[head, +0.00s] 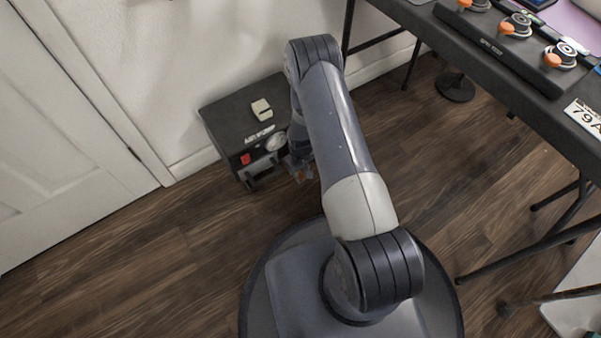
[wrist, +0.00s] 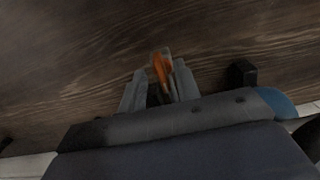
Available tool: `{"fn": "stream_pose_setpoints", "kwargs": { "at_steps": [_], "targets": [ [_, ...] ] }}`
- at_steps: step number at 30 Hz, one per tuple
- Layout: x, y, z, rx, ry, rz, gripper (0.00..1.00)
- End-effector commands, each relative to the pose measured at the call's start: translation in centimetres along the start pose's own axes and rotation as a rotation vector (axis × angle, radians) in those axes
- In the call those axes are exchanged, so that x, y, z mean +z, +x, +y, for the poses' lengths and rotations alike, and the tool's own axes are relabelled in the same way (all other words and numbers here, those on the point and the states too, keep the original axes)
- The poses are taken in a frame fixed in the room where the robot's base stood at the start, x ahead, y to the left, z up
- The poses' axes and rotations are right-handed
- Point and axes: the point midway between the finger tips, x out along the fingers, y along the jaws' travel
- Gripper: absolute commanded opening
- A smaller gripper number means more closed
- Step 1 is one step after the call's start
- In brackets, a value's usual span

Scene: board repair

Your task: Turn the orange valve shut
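The orange valve handle (wrist: 161,68) shows in the wrist view, between the fingers of my gripper (wrist: 160,80). The fingers stand apart on either side of it. The handle lies nearer the right finger, with a dark gap on the left; I cannot tell if either finger touches it. In the head view, a bit of orange shows at my gripper (head: 300,172), low at the front right of a black box (head: 222,122) on the floor. My arm hides part of that side, and the valve's body is mostly hidden.
The box carries a round gauge (head: 276,142), a red switch (head: 245,159) and a beige block (head: 262,109) on top. A white door (head: 60,130) and wall are behind. A black table (head: 500,60) with orange-knobbed parts stands right. Floor at the left is clear.

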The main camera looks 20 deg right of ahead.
Motion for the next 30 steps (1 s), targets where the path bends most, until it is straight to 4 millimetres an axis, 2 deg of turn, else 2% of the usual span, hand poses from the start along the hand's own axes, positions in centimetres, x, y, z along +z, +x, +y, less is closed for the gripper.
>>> {"fn": "stream_pose_setpoints", "kwargs": {
  "at_steps": [11,22,30],
  "targets": [
    [-0.04,0.50,0.01,0.000,0.000,0.001,0.30],
    [-0.03,0.49,0.01,0.000,0.000,0.001,0.00],
    [-0.02,0.50,0.01,0.000,0.002,0.001,0.00]
  ]
}}
